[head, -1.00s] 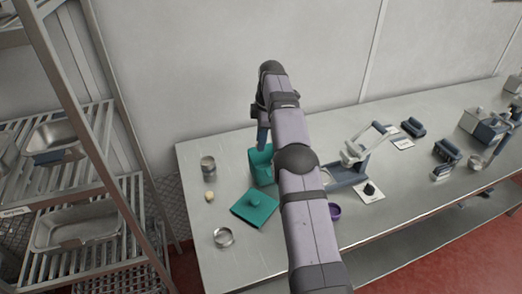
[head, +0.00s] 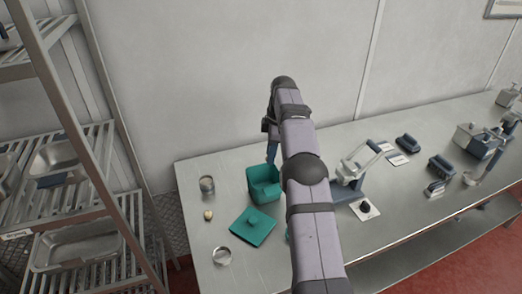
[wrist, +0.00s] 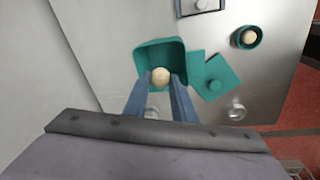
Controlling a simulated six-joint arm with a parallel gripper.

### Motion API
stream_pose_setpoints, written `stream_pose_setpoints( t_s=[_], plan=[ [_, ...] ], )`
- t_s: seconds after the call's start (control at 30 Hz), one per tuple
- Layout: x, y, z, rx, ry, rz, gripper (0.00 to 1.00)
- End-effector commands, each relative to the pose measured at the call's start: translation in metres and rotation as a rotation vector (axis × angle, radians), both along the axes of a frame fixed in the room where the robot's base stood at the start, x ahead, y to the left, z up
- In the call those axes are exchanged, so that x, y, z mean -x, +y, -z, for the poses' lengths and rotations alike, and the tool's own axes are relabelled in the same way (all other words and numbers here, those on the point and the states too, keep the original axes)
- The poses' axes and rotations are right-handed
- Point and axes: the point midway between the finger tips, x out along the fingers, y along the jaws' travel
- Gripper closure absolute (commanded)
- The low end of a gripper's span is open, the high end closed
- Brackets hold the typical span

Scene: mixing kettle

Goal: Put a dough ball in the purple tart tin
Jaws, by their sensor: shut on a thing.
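My gripper (wrist: 160,80) is shut on a pale dough ball (wrist: 159,76), held between its fingertips. In the wrist view they are in front of the open teal box (wrist: 148,48). In the head view the gripper (head: 271,158) is at the far edge of the box (head: 264,184); the ball is hidden there. Another pale ball sits in a round teal tin (wrist: 260,42). A small dough-coloured ball (head: 208,215) lies on the table at the left. The purple tin is not visible now.
The teal lid (head: 252,226) lies in front of the box. A metal ring (head: 222,256) and a metal cup (head: 207,185) are on the left. A hand press (head: 350,176) stands right of my arm.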

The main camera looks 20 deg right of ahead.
Motion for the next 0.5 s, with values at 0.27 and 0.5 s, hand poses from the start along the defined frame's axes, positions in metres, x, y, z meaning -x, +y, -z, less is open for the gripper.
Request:
stream_pose_setpoints(
  t_s=[0.27, 0.5],
  plan=[
    [0.039, -0.055, 0.022, -0.008, 0.005, 0.121, 0.97],
    [0.089, -0.092, 0.045, -0.008, 0.008, 0.229, 0.97]
  ],
)
